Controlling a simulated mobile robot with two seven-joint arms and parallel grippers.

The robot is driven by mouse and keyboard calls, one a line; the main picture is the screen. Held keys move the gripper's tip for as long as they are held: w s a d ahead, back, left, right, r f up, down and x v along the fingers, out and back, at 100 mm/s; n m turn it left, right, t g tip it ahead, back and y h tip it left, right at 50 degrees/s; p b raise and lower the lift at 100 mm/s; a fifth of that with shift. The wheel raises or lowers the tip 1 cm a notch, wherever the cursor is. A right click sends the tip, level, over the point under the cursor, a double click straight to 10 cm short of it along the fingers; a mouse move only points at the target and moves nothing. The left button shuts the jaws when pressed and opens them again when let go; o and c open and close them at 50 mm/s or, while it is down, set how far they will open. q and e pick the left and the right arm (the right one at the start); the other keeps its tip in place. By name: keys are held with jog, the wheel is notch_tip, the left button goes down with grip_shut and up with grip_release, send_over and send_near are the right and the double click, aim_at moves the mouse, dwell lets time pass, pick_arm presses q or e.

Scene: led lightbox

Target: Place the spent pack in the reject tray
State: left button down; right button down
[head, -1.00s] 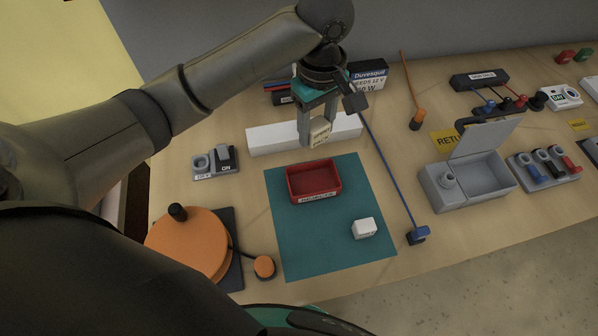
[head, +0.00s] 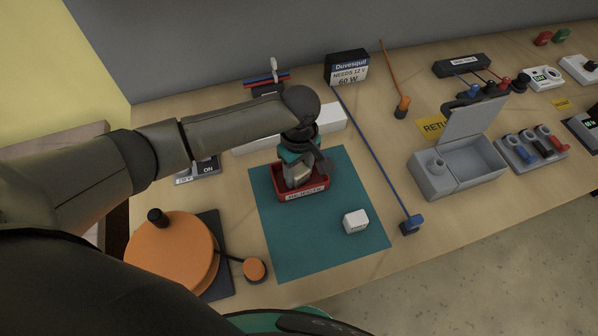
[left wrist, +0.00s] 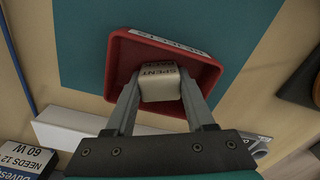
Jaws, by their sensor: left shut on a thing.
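The red reject tray (head: 304,194) lies on the teal mat (head: 290,245). My left gripper (head: 299,178) points down into the tray and is shut on the spent pack (head: 300,173), a small pale block. In the left wrist view the pack (left wrist: 159,84), marked "SPENT", sits between the two fingers over the tray's inside (left wrist: 122,66). I cannot tell whether it touches the tray floor. My right gripper is not in view.
A second white block (head: 356,221) stands on the mat, right of the tray. A blue cable (head: 375,150) runs right of the mat. A grey lidded box (head: 460,168) stands further right. An orange disc (head: 172,254) is at the front left. A long white bar (head: 332,118) lies behind the tray.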

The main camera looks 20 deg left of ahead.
aim_at(299, 170)
pick_arm(q)
jog(key=shift+f, duration=0.15)
jog(key=shift+c, duration=1.3)
grip_release()
notch_tip(299, 170, up, 12)
jog(key=p, duration=0.2)
